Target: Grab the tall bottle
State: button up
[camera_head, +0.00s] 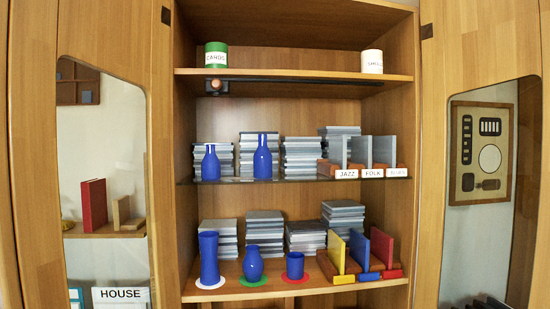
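Two blue bottles with narrow necks stand upright on the glass middle shelf (300,180). The right bottle (262,160) looks taller and its neck reaches higher. The left bottle (210,164) looks shorter. Both stand in front of stacks of grey cases, with a gap between them. Below, on the wooden shelf, are a blue tall cylinder-like vessel (209,260), a blue rounded vase (253,265) and a blue cup (295,267), on white, green and red round mats. My gripper is not in view.
Grey case stacks (302,157) line the shelf backs. Labelled dividers (362,155) stand right of the bottles; coloured dividers (360,252) stand below. A dark rail (290,81) runs under the top shelf (290,74). Green (216,56) and white (372,62) canisters stand above. Cabinet doors flank the shelves.

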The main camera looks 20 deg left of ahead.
aim_at(262, 157)
jog(key=u, duration=0.45)
jog(key=i, duration=0.75)
jog(key=u, duration=0.35)
jog(key=k, duration=0.95)
jog(key=u, duration=0.15)
jog(key=i, duration=0.95)
jog(key=z, duration=0.05)
